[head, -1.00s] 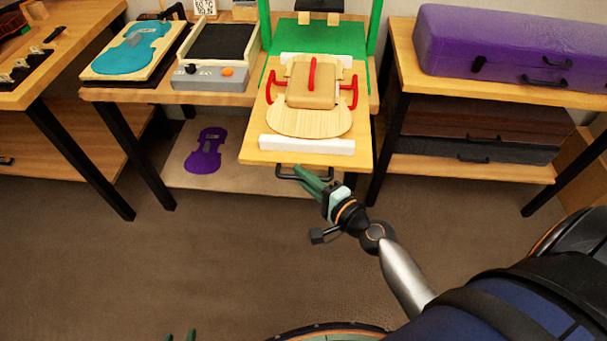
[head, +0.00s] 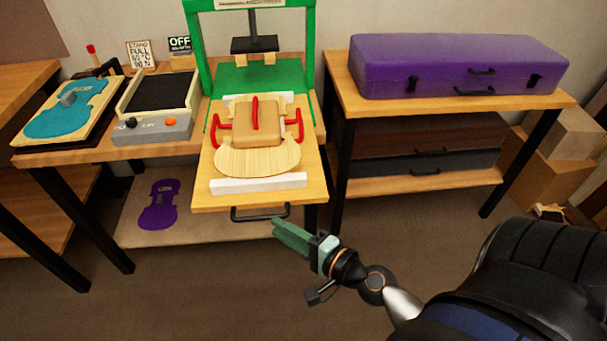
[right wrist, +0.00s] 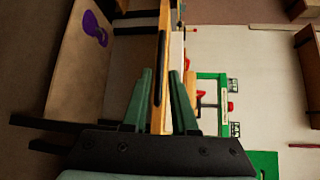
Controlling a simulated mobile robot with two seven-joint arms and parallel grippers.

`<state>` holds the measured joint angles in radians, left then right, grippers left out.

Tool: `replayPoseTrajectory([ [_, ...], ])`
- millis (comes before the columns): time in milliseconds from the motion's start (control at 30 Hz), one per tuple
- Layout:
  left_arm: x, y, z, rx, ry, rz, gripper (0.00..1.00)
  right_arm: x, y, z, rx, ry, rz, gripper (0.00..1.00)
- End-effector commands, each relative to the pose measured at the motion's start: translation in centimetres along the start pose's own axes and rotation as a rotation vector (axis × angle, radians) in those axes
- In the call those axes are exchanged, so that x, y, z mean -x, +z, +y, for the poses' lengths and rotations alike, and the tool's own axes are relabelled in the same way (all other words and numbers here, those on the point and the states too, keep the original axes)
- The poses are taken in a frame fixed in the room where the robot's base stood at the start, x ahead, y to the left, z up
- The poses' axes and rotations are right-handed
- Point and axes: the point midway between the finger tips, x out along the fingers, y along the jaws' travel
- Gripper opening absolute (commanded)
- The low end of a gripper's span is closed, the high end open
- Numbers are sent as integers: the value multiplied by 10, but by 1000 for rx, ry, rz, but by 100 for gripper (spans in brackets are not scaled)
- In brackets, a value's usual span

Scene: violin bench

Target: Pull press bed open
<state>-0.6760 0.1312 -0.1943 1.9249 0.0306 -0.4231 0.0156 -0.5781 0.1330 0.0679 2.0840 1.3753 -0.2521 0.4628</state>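The press bed (head: 206,188) is a wooden board sticking out toward me from the green press frame (head: 196,60). A black bar handle (head: 260,213) is on its front edge. My right gripper (head: 277,228) is just in front of and below the handle, seemingly apart from it. In the right wrist view its two green fingers (right wrist: 160,90) stand apart, with the bed's edge and dark handle (right wrist: 159,72) seen between them. They hold nothing. My left gripper is not in view.
A violin-shaped wooden plate (head: 258,160) with a block and red clamps lies on the bed. A grey hot-plate box (head: 160,130) is to the left. A purple case (head: 455,68) lies on the right shelf unit (head: 345,80). Floor in front is clear.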

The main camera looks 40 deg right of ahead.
Motion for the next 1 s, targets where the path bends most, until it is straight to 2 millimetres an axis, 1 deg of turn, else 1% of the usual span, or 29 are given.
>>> replayPoseTrajectory([
  [33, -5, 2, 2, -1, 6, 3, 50, 10, 0, 4, 2, 3, -1, 26],
  [200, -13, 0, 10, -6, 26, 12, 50, 35, 0, 4, 0, 3, -2, 26],
  [400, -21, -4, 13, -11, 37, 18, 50, 53, 0, 3, 0, 1, 1, 26],
  [633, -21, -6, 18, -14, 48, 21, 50, 58, 0, 0, 0, 0, 0, 26],
  [1000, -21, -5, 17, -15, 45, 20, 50, 58, 0, 0, 0, 0, 0, 26],
])
